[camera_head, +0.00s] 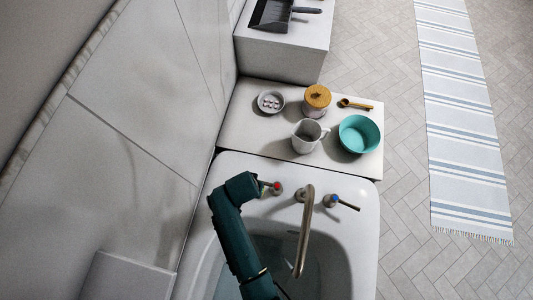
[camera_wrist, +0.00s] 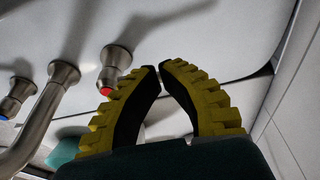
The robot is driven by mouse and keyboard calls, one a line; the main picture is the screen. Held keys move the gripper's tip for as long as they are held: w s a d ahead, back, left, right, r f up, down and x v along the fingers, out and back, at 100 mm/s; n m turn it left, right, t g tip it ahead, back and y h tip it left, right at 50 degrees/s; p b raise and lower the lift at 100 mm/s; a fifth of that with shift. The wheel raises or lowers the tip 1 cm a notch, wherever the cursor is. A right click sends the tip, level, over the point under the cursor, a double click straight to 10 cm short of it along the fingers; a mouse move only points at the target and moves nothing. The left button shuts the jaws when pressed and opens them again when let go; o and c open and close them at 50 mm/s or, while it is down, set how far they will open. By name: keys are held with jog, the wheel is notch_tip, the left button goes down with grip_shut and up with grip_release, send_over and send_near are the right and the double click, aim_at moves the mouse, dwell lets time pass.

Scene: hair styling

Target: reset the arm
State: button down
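My arm's teal end (camera_head: 240,188) is over the far left of the white tub in the head view, close to the red-marked faucet handle (camera_head: 272,187). My gripper is not clearly seen there. In the wrist view, my gripper (camera_wrist: 161,66) shows two yellow ribbed fingers with black inner faces. Their tips nearly meet, with only a thin gap and nothing held there. The red-marked handle (camera_wrist: 116,60) is just left of the tips; whether they touch it cannot be told. The faucet spout (camera_head: 305,232) and the blue-marked handle (camera_head: 335,201) are to the right in the head view.
Behind the tub (camera_head: 367,222), a white counter (camera_head: 238,130) holds a mug (camera_head: 307,137), a teal bowl (camera_head: 359,134), a lidded jar (camera_head: 317,98), a small dish (camera_head: 270,101) and a wooden spoon (camera_head: 355,104). A wall stands left. Floor and a striped rug (camera_head: 463,130) are right.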

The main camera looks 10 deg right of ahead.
notch_tip(320, 180, up, 2)
jog(key=shift+r+p, duration=0.15)
jog(key=shift+p, duration=0.5)
